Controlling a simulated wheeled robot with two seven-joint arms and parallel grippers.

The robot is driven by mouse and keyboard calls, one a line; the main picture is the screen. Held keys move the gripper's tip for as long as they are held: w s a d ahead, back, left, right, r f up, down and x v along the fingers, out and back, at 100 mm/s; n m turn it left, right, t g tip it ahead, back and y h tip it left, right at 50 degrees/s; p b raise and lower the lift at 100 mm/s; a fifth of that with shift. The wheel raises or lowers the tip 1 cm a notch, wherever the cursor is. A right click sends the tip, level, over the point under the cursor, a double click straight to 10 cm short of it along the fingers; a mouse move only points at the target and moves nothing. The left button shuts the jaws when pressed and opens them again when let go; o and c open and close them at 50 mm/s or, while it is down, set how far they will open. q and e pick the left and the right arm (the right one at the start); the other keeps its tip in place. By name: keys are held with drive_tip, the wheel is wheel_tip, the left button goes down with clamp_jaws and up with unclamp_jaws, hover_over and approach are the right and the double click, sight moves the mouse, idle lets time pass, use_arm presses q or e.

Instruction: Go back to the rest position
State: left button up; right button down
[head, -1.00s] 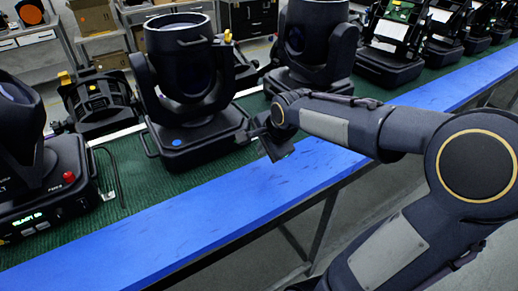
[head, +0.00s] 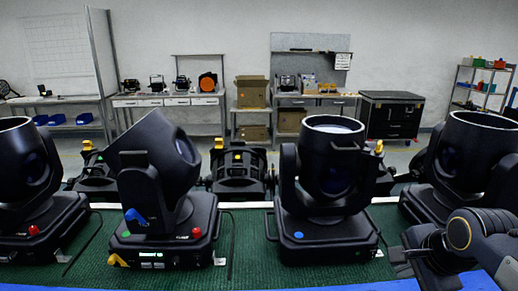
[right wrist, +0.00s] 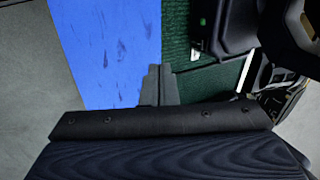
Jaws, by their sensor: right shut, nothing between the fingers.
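My right gripper (head: 432,262) is at the lower right of the head view, near the front edge of the green-topped bench (head: 243,250). Its fingers are shut with nothing between them. In the right wrist view the gripper (right wrist: 158,85) shows as a dark shape over the edge where the blue strip (right wrist: 108,40) meets the green top. A black moving-head lamp (head: 325,235) with a blue dot on its base stands left of the gripper, apart from it. My left gripper is not in view.
Another lamp (head: 160,250) with a red button stands left of centre, its head tilted. More lamps stand at the far left (head: 30,215) and right (head: 470,160). Smaller fixtures (head: 240,170) line the bench's back. Behind are shelves, cardboard boxes (head: 252,92) and a black case (head: 392,115).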

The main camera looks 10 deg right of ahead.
drive_tip(key=s+a+f+n, duration=0.1)
drive_tip(key=s+a+n, duration=0.1)
drive_tip(key=s+a+f+n+y, duration=0.1)
drive_tip(key=s+a+n, duration=0.1)
drive_tip(key=a+n, duration=0.1)
drive_tip(key=s+a+f+n+y, duration=0.1)
drive_tip(key=s+a+f+n, duration=0.1)
drive_tip(key=n, duration=0.1)
drive_tip(key=shift+s+a+f, duration=0.1)
drive_tip(key=shift+s+a, duration=0.05)
drive_tip(key=shift+a, duration=0.15)
drive_tip(key=s+a+f+n+y, duration=0.2)
drive_tip(key=s+a+f+n, duration=0.2)
drive_tip(key=n, duration=0.4)
drive_tip(key=shift+s+a+f+n, duration=0.35)
drive_tip(key=shift+s+a, duration=0.4)
drive_tip(key=shift+a, duration=0.35)
